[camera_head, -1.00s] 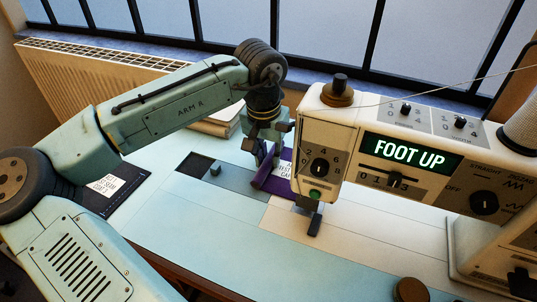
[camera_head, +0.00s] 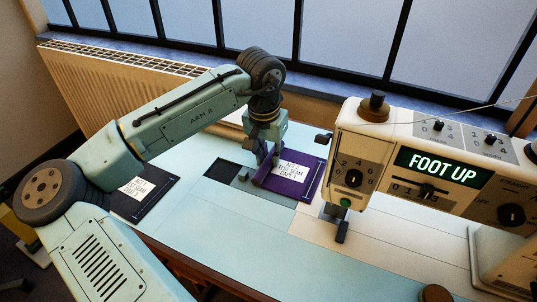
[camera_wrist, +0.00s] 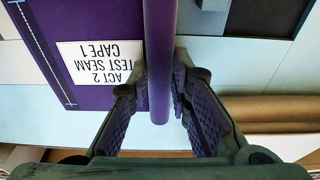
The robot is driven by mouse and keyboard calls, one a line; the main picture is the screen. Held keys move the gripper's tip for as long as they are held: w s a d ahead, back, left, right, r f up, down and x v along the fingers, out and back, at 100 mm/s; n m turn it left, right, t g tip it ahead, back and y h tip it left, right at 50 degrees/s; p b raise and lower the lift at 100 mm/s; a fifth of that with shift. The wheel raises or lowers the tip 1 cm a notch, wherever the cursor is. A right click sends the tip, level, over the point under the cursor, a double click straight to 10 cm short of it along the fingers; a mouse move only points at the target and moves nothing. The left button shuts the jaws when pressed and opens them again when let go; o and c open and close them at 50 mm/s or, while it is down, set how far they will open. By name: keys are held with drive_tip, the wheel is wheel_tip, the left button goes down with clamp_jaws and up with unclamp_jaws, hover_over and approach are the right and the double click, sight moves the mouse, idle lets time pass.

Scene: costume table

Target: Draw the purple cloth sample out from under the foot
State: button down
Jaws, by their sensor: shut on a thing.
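The purple cloth sample (camera_head: 313,176), with a white label reading "ACT 2 TEST SEAM CAPE 1", lies left of the sewing machine's head. My gripper (camera_head: 266,166) is shut on its raised left edge. In the wrist view, the fingers (camera_wrist: 158,95) stand on both sides of the cloth's upright fold (camera_wrist: 159,45). The presser foot (camera_head: 342,228) is at the lower right of the cloth, and a gap shows between them. The machine's display (camera_head: 437,166) reads "FOOT UP".
The white sewing machine (camera_head: 400,190) fills the right side. A dark labelled cloth (camera_head: 135,205) lies at the table's left. A dark square (camera_head: 222,171) and a small grey block (camera_head: 243,177) are left of my gripper. The front of the pale blue table (camera_head: 225,225) is clear.

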drive_tip(key=c, duration=1.4)
unclamp_jaws()
wheel_tip(320, 180, up, 12)
drive_tip(key=s, duration=0.1)
drive_tip(key=shift+s+a, duration=0.35)
drive_tip(key=shift+f, duration=0.1)
